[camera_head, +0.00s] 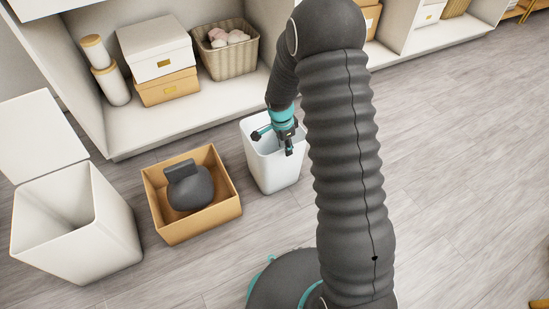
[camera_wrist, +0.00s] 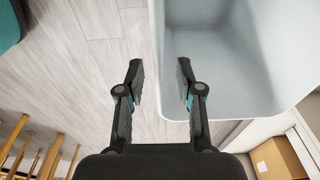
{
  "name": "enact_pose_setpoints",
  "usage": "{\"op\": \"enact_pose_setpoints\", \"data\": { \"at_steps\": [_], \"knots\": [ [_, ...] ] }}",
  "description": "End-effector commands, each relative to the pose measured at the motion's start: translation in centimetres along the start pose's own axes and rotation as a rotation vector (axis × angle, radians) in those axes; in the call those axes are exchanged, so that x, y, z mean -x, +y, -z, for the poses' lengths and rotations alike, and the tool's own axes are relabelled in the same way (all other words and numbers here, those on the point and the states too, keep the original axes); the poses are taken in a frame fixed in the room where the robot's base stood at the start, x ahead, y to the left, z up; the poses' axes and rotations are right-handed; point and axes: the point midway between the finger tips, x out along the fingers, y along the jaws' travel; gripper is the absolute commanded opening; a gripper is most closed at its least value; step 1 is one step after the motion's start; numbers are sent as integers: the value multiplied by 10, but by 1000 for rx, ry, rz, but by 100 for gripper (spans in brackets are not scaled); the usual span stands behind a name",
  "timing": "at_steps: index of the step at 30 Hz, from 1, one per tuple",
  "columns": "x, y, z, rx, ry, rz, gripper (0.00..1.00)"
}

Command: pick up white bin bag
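A small white open-topped bin (camera_head: 277,172) stands on the floor right of the cardboard box. My gripper (camera_head: 272,143) is at its top opening. In the wrist view, my gripper (camera_wrist: 160,68) is open, with its two fingers apart on either side of the bin's rim. One finger is over the floor outside, the other over the inside of the bin (camera_wrist: 215,100). Nothing is held between the fingers. I cannot make out a white bag separate from the bin's wall; the visible inside looks smooth and pale.
A cardboard box (camera_head: 170,231) holds a dark rounded bag-like object (camera_head: 191,190). A larger white bin (camera_head: 98,243) with its lid up stands at far left. A white shelf behind holds boxes (camera_head: 156,50) and a basket (camera_head: 232,59). The floor at right is clear.

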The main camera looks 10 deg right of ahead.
Motion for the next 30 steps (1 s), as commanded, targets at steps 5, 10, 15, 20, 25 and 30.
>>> {"op": "enact_pose_setpoints", "data": {
  "at_steps": [5,10,15,20,25,30],
  "knots": [
    [-24,0,0,0,-1,-4,36],
    [-44,0,1,0,0,-2,36],
    [-47,-1,1,-1,0,1,36],
    [-47,-1,1,0,0,0,18],
    [-47,-1,1,0,0,0,0],
    [-47,-1,1,0,0,0,0]
  ]
}}
